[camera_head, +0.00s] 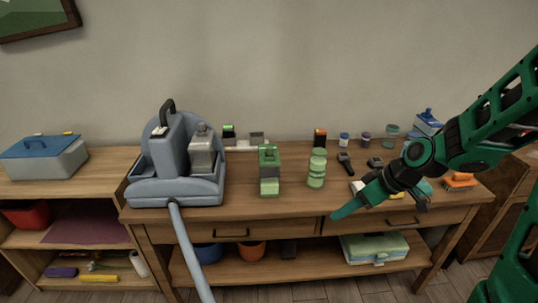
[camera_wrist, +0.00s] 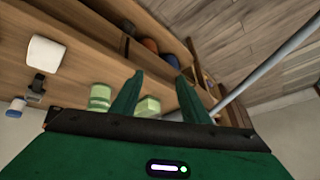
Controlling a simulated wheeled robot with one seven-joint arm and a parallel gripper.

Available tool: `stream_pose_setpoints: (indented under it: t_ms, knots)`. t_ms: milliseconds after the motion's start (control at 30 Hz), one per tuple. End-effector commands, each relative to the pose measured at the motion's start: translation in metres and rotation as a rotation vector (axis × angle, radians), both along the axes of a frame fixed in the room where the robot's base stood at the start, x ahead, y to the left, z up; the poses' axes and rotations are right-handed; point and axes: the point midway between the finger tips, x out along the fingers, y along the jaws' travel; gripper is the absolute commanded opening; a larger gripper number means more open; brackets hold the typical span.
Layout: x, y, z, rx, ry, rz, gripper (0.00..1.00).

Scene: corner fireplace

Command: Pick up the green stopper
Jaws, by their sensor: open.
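Two green things stand upright near the middle of the table, and I cannot tell for sure which is the stopper. One is a green block (camera_head: 269,171) with a dark gap near its top. The other is a pale green, banded cylinder (camera_head: 316,168) to its right. My gripper (camera_head: 342,212) is in front of the table's front edge, to the right of both and apart from them. In the wrist view my gripper (camera_wrist: 156,80) has its fingers apart with nothing held. The cylinder (camera_wrist: 100,97) and the block (camera_wrist: 148,106) show beyond the fingers, partly hidden.
A grey-blue machine (camera_head: 175,165) with a hose (camera_head: 190,250) stands at the table's left. Small jars (camera_head: 366,139), dark tools (camera_head: 345,162) and an orange brush (camera_head: 461,181) lie to the right. A shelf (camera_head: 295,262) below holds bins and a green case (camera_head: 375,248).

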Motion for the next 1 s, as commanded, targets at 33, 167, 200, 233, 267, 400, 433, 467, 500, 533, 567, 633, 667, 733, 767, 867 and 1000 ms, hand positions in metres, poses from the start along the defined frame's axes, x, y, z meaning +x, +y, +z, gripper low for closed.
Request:
stream_pose_setpoints:
  t_ms: [33,167,200,233,267,400,433,467,500,533,567,633,667,733,767,867,1000]
  knots:
    - [0.011,0.016,-0.005,0.042,-0.039,0.048,0.42]
    - [0.041,0.057,-0.005,0.155,-0.184,0.155,0.42]
    - [0.050,0.069,-0.003,0.190,-0.231,0.178,0.42]
    - [0.056,0.077,-0.001,0.217,-0.266,0.192,0.42]
    - [0.062,0.085,0.001,0.244,-0.302,0.204,0.42]
    - [0.091,0.113,0.014,0.363,-0.468,0.217,0.42]
    - [0.097,0.117,0.018,0.386,-0.503,0.212,0.42]
    - [0.103,0.120,0.021,0.410,-0.537,0.204,0.42]
    - [0.112,0.124,0.026,0.437,-0.581,0.188,0.42]
    - [0.118,0.125,0.029,0.456,-0.613,0.175,0.42]
    - [0.123,0.126,0.032,0.474,-0.642,0.160,0.42]
    - [0.135,0.125,0.039,0.504,-0.702,0.121,0.42]
    - [0.139,0.125,0.041,0.516,-0.723,0.106,0.42]
    - [0.148,0.122,0.045,0.534,-0.765,0.070,0.42]
    - [0.151,0.121,0.046,0.539,-0.777,0.058,0.42]
    - [0.158,0.117,0.049,0.550,-0.806,0.029,0.42]
    - [0.167,0.124,0.050,0.552,-0.820,0.021,0.42]
